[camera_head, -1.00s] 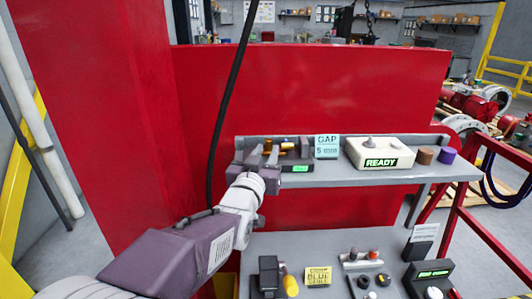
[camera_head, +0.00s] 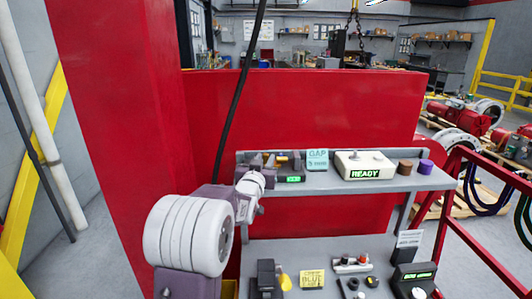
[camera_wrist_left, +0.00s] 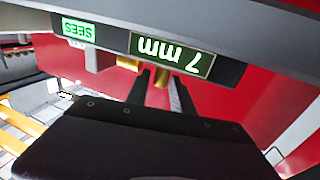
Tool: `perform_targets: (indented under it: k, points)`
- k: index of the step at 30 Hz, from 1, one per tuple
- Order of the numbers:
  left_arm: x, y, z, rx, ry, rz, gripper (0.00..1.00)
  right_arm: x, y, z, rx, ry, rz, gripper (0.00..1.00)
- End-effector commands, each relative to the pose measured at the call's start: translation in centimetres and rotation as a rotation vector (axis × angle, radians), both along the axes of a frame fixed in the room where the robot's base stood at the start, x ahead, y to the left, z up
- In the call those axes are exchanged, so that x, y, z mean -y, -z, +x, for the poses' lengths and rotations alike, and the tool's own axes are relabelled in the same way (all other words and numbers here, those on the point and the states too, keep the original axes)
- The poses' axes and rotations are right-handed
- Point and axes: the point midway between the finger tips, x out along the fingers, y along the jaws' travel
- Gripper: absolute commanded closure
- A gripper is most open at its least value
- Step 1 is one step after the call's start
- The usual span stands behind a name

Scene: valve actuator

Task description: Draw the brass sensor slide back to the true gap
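The brass sensor slide (camera_head: 283,160) sits on the upper shelf at the left, partly hidden by my left gripper. In the left wrist view, which is upside down, brass parts (camera_wrist_left: 157,76) show under the housing edge at the fingertips. A lit display there reads 7 mm (camera_wrist_left: 172,53) and a smaller one reads SEES (camera_wrist_left: 78,29). My left gripper (camera_head: 264,162) has its fingers apart, with a gap showing between them in the wrist view (camera_wrist_left: 158,90). I cannot tell whether the fingers touch the brass. My right gripper is out of view.
The GAP card (camera_head: 317,160), the READY box (camera_head: 365,167), a brown knob (camera_head: 405,167) and a purple one (camera_head: 425,167) line the upper shelf (camera_head: 350,183). A lower bench (camera_head: 330,247) holds several small devices. A red panel (camera_head: 300,110) stands behind.

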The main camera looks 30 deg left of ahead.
Motion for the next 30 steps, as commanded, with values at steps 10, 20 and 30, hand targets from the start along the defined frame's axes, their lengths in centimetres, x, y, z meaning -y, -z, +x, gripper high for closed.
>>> perform_targets:
  k: [10, 20, 30]
  points:
    - [-0.6, 0.1, 1.9, 0.0, 0.0, -0.001, 0.72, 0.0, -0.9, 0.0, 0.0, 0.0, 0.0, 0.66]
    - [-0.6, 0.0, 1.9, 0.0, 0.0, 0.0, 1.0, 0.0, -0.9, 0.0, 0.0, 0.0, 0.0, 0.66]
    - [-0.6, 0.0, 1.9, -0.001, 0.0, 0.0, 1.0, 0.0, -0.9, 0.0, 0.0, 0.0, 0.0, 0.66]
